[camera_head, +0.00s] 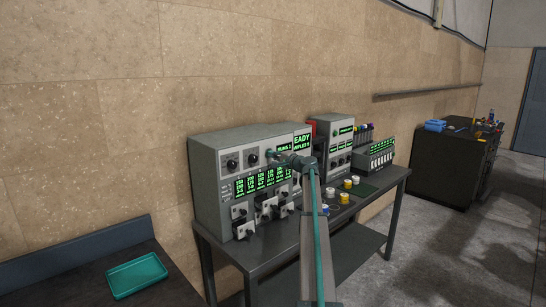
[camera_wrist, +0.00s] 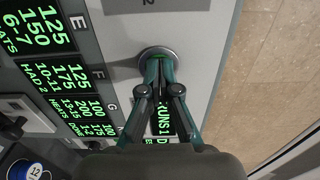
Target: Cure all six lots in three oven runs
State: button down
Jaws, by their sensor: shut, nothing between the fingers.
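The grey oven cabinet (camera_head: 218,178) stands on the bench with green displays, black knobs and a row of lower controls. Its display (camera_head: 284,148) reads "RUNS 1"; another (camera_head: 302,142), partly cut off, ends in "EADY" and "MPLES 5". My gripper (camera_head: 272,155) is at the upper front panel. In the wrist view, my gripper (camera_wrist: 157,72) is shut and empty, its tips over a round metal-rimmed control (camera_wrist: 150,54). I cannot tell if they touch. Several small white and yellow pieces (camera_head: 347,184) sit on the bench, possibly lots.
A second grey unit (camera_head: 338,122) and a smaller display box (camera_head: 378,154) stand to the right. A teal tray (camera_head: 137,275) lies on the dark left table. A blue piece marked 12 (camera_wrist: 30,172) shows at the wrist view's lower left. A dark cabinet (camera_head: 447,160) stands farther right.

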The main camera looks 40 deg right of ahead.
jog(key=s+b, duration=0.4)
jog(key=s, duration=1)
jog(key=shift+d+b, duration=0.2)
jog(key=shift+b, duration=0.1)
jog(key=shift+w+f, duration=0.1)
